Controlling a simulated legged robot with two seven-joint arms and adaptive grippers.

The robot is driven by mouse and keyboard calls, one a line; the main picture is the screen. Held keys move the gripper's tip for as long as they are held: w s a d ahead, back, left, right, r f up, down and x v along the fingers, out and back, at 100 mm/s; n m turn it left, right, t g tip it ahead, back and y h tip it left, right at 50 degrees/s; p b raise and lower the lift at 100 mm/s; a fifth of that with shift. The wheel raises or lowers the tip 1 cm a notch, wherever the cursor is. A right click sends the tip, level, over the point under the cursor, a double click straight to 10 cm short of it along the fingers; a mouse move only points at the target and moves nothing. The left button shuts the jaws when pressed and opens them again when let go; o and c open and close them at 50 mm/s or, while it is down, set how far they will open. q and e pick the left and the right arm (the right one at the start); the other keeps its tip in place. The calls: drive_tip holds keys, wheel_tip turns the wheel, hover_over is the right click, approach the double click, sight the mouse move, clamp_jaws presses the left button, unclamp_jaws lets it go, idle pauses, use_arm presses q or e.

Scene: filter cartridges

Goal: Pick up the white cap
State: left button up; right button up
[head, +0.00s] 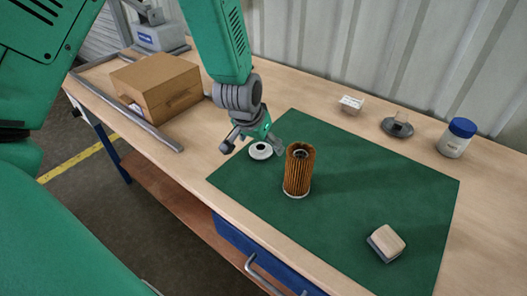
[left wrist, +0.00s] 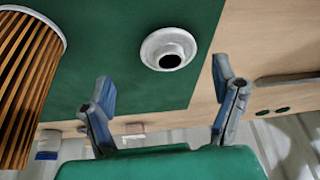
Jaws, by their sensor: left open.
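The white cap (head: 260,151) is a round flanged piece with a dark central hole. It lies on the green mat (head: 345,257) near the mat's left corner, and in the left wrist view the cap (left wrist: 169,49) shows at the upper middle. My left gripper (head: 252,146) is right by the cap in the head view. In the left wrist view its two fingers (left wrist: 162,88) are spread apart with nothing between them, and the cap appears beyond the fingertips, apart from them. My right gripper is not in view.
A brown pleated filter cartridge (head: 299,172) stands upright just right of the cap. A wood-topped block (head: 386,243) lies at the mat's right. A cardboard box (head: 157,87) stands at left. A blue-lidded jar (head: 457,137) and small items line the back by the wall.

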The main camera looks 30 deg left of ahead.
sight(258, 147)
use_arm(q)
drive_tip(key=f, duration=0.1)
drive_tip(key=w+a+f, duration=0.1)
drive_tip(key=f, duration=0.1)
drive_tip(key=shift+w+a+f, duration=0.25)
drive_tip(key=shift+f, duration=0.15)
drive_tip(key=shift+a, duration=0.25)
drive_tip(key=shift+d, duration=0.1)
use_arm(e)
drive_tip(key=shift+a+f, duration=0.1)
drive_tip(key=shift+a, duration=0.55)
